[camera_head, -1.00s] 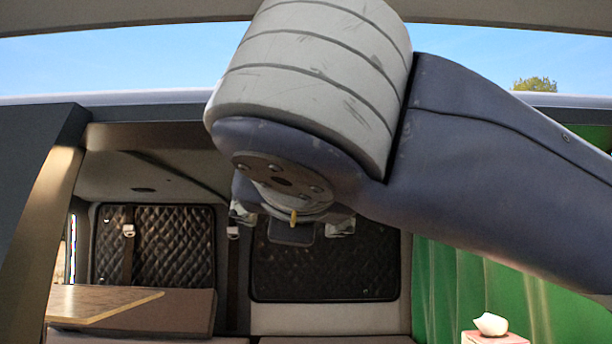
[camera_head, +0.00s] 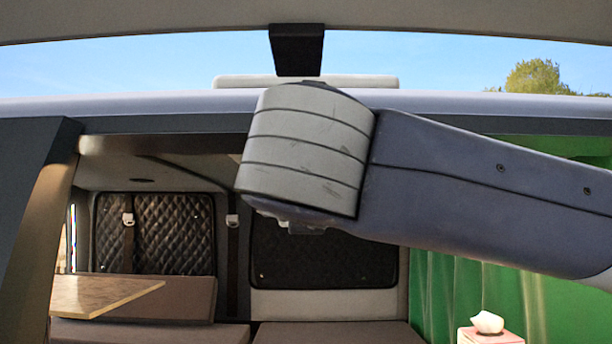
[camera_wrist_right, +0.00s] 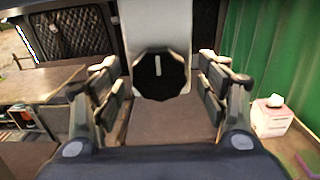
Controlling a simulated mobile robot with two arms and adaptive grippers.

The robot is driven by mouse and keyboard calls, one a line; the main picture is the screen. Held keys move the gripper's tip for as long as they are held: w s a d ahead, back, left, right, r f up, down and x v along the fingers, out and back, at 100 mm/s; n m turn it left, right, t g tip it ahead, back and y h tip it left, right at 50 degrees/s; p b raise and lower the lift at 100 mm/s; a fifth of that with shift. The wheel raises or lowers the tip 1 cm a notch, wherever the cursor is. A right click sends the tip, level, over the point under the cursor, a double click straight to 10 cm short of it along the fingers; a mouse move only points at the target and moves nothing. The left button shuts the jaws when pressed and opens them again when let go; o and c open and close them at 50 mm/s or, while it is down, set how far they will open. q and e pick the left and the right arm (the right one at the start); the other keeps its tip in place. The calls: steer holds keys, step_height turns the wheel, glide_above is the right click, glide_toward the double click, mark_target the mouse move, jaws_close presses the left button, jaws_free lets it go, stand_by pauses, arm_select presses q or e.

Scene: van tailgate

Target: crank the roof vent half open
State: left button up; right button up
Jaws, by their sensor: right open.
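In the right wrist view a round black knob (camera_wrist_right: 160,76) with a white line pointing up sits on a pale panel (camera_wrist_right: 157,22). My right gripper (camera_wrist_right: 158,78) is open, with one finger to each side of the knob and visible gaps between. I cannot tell how deep the fingers reach around it. In the head view a flat pale lid (camera_head: 240,82) lies on the van roof, perhaps the roof vent; it looks level and low. My right arm hides the knob and most of the right gripper there. My left gripper is not in view.
A black bracket (camera_head: 297,50) hangs from the raised tailgate. The roof edge (camera_head: 120,105) runs across above my arm. Inside are a wooden table (camera_head: 90,295) at left, green curtains (camera_head: 450,290) and a pink tissue box (camera_head: 490,336) at right.

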steer(key=shift+w, duration=0.35)
steer(key=c, duration=1.1)
